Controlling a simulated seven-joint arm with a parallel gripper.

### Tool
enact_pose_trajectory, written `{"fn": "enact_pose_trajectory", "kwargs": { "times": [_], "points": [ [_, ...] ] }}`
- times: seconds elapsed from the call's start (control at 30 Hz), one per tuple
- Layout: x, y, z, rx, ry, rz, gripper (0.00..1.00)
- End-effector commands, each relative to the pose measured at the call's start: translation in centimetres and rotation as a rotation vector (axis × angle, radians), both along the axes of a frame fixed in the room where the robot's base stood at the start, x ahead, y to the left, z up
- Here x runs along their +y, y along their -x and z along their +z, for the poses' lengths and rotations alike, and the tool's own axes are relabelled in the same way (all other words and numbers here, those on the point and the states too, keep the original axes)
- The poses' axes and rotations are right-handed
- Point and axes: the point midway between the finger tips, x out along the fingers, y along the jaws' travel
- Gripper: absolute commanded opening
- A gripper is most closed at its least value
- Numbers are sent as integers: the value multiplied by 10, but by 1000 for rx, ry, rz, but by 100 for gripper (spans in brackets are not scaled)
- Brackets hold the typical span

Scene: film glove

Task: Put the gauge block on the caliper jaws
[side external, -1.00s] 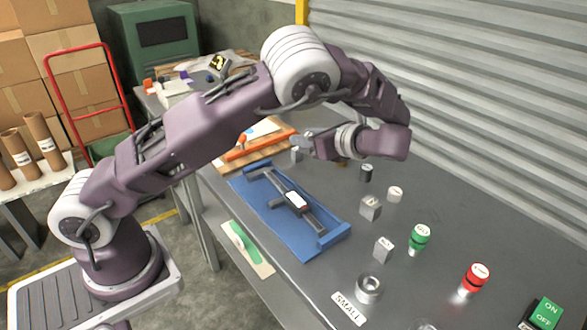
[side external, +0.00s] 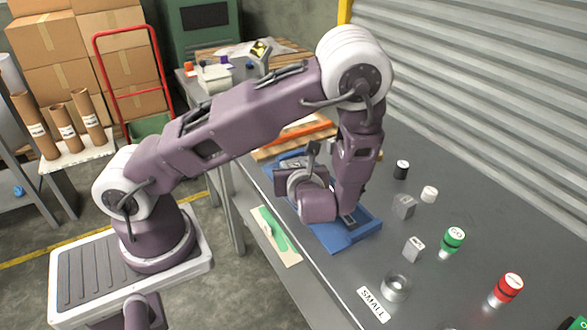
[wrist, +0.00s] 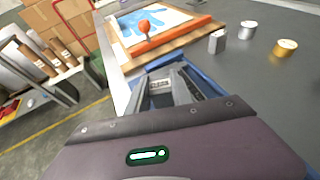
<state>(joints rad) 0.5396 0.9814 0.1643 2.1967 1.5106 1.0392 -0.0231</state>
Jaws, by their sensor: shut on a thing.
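The caliper lies in a blue tray (side external: 340,239); only a short dark part of the caliper (side external: 349,221) shows beside my wrist. My wrist and forearm hide most of it in the side external view. In the wrist view my gripper (wrist: 172,88) is low over the tray (wrist: 207,82), with grey fingers shut on a small pale block, which I take as the gauge block (wrist: 160,87). The caliper jaws are not clear there, so I cannot tell whether the block touches them.
An orange-edged board (wrist: 150,42) with an orange knob lies beyond the tray.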

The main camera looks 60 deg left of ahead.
Motion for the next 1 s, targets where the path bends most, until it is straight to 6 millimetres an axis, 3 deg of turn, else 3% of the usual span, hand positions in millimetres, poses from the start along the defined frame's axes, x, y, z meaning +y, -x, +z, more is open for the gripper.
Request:
{"fn": "enact_pose_trajectory", "kwargs": {
  "times": [0.37, 0.4, 0.53, 0.87, 1.0],
  "points": [
    [0, 0, -8, 0, -1, 1, 0],
    [0, 0, -8, -1, -1, 0, 32],
    [0, 0, -7, -1, -1, 0, 56],
    [-1, 0, -4, -2, 0, 1, 56],
    [-27, 9, 7, -3, 2, -5, 56]
  ]
}}
